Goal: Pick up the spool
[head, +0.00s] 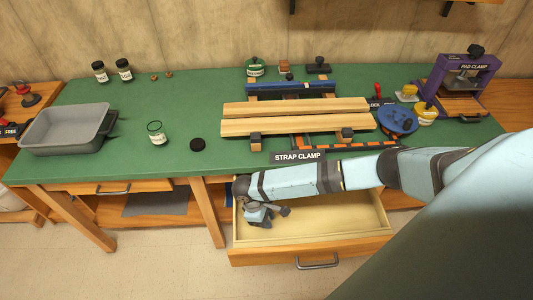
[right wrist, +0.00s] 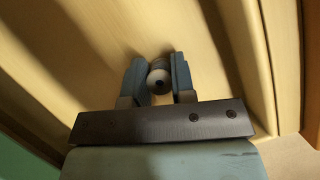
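In the head view my right gripper (head: 262,214) reaches down into the left part of the open drawer (head: 335,222). The spool is hard to make out there, and I cannot tell whether it touches the drawer floor. My left gripper is not in view.
The drawer's walls surround my right gripper, and the green bench top (head: 220,175) overhangs behind it. A grey tray (head: 68,142), jars, wooden boards (head: 295,122), a blue round tool (head: 397,121) and a purple pad clamp (head: 467,75) stand on the bench. The drawer's right part is empty.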

